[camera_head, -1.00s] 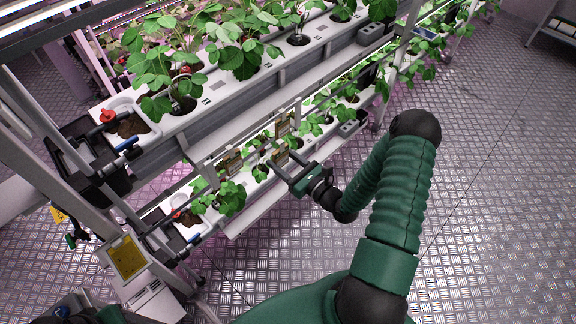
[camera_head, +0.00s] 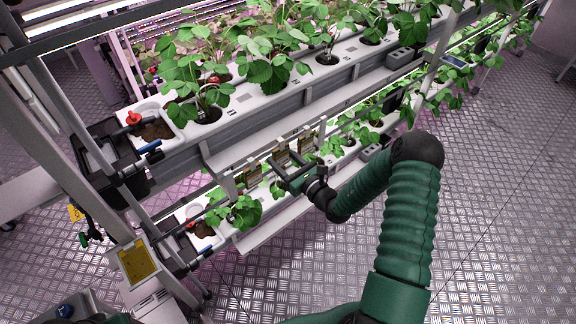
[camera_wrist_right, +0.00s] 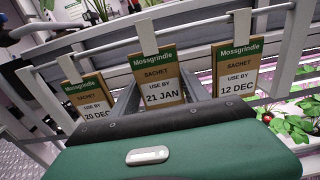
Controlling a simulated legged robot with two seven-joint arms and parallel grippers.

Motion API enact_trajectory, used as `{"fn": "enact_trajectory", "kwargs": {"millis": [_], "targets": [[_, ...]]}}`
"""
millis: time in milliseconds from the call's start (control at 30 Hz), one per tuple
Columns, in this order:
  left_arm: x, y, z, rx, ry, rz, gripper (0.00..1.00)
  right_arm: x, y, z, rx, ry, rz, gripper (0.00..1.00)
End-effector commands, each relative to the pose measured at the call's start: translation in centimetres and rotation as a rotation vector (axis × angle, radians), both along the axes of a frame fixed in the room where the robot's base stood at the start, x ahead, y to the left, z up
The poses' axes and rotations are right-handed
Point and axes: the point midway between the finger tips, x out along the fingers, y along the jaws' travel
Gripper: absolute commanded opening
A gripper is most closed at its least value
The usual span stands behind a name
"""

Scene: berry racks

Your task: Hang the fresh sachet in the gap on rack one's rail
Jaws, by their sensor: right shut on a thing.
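Three brown-and-green sachets hang in a row in the right wrist view. The middle one, marked 21 JAN (camera_wrist_right: 159,88), is between my right gripper's fingers (camera_wrist_right: 160,92), which are shut on it. Its pale hook (camera_wrist_right: 147,38) is at the thin rail (camera_wrist_right: 195,25); I cannot tell whether it bears on it. The sachet marked 20 DEC (camera_wrist_right: 90,97) hangs to the left, and the one marked 12 DEC (camera_wrist_right: 237,70) to the right. In the head view my right gripper (camera_head: 286,170) is at the sachets beneath the upper shelf. My left gripper is not in view.
The rack's upper white trough (camera_head: 240,108) with strawberry plants overhangs the gripper. A lower trough (camera_head: 228,230) with plants lies beneath. A rack post (camera_head: 433,75) stands to the right. The metal floor (camera_head: 490,215) at right is clear.

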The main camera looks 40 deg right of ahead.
Motion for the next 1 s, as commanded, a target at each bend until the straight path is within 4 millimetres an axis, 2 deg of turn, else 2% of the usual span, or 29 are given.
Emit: {"fn": "enact_trajectory", "kwargs": {"millis": [133,433,467,633,1000], "targets": [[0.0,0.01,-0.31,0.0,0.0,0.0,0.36,0.12,0.02,-0.68,0.002,0.001,0.0,0.31],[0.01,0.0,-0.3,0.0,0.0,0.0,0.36,0.1,-0.04,-0.81,0.001,0.0,0.0,0.31],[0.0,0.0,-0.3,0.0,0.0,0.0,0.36,0.1,-0.04,-0.81,0.001,0.0,0.0,0.55],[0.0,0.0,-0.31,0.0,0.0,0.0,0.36,0.1,-0.02,-0.81,0.001,0.0,0.001,0.77],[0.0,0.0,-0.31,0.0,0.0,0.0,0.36,-0.3,-0.09,-0.85,0.001,0.001,0.0,0.79]]}}
